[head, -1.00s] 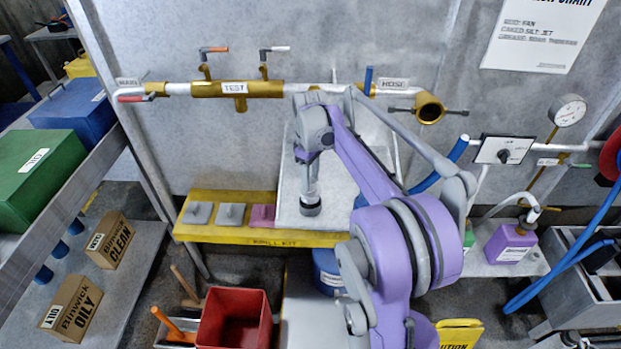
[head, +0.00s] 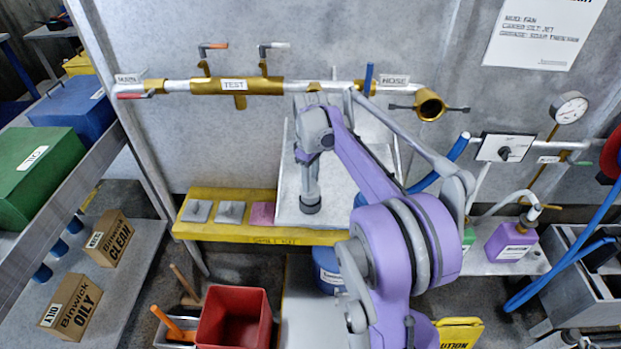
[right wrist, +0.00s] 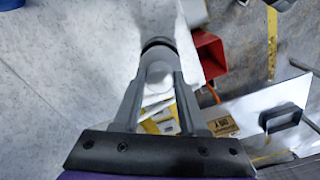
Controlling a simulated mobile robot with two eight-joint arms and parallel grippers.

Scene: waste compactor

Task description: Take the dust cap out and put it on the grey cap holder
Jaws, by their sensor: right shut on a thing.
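My right gripper (head: 310,190) hangs down in front of the pale slanted board, left of the middle of the head view. Its fingers are shut on a short grey round piece with a dark band (right wrist: 158,48), which looks like the dust cap. In the head view its dark lower end (head: 310,207) shows below the fingers. I cannot make out the grey cap holder for certain. My left gripper is not in view.
A yellow shelf (head: 215,232) with grey and pink pads lies left of the gripper. A red bin (head: 235,318) stands below it. The brass TEST pipe (head: 238,87) runs along the wall above. A blue hose (head: 440,165) and purple jug (head: 512,240) are on the right.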

